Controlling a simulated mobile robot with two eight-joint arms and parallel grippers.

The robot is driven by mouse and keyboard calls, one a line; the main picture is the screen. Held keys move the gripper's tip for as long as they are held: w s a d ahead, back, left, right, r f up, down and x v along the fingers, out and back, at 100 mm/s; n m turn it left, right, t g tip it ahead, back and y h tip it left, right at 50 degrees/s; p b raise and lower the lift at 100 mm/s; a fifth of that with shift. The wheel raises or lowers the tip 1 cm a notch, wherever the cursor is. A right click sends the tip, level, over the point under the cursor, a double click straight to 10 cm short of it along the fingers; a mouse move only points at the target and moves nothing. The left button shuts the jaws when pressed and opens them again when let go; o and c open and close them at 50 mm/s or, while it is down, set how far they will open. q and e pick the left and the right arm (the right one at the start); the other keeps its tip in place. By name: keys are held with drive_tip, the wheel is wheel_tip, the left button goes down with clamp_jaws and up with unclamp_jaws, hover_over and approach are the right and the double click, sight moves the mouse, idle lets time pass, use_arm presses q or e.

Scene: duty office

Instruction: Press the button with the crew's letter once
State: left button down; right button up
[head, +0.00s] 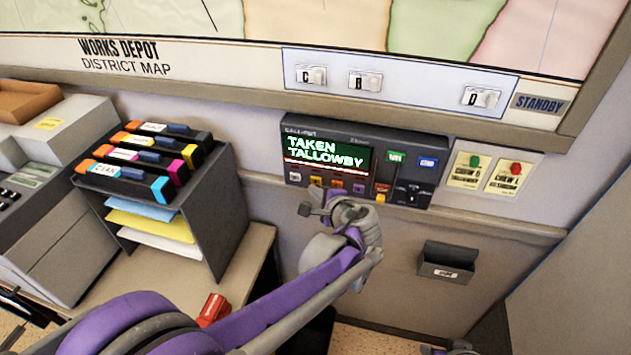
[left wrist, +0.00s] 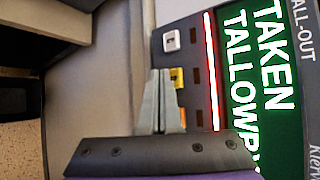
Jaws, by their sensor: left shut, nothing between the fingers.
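The call-out panel (head: 375,160) is on the wall under the map. Its green screen (head: 328,152) reads "TAKEN TALLOWBY". A row of small buttons sits below: white (head: 295,177), yellow (head: 316,180), orange (head: 337,183) and purple (head: 359,188). Their letters are too small to read. My left gripper (head: 312,203) is shut and empty just below the row. In the left wrist view its fingertips (left wrist: 162,74) are beside the yellow button (left wrist: 178,77), partly over the orange one (left wrist: 182,117); contact cannot be told. The white button (left wrist: 171,39) is clear of them.
Letter tags C (head: 311,75), B (head: 365,81) and D (head: 482,97) hang on the map's strip beside "STANDBY". A binder rack (head: 222,205) stands left. Two labelled cards (head: 485,172) are right of the panel, and a small wall holder (head: 446,262) is below. A grey part shows at bottom right.

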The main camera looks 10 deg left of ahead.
use_arm(q)
drive_tip(key=shift+w, duration=0.1)
drive_tip(key=shift+w, duration=0.35)
drive_tip(key=shift+w, duration=0.4)
idle(0.7)
idle(0.4)
drive_tip(key=shift+s, duration=0.85)
drive_tip(key=s, duration=0.5)
drive_tip(key=shift+a, duration=0.1)
idle(0.5)
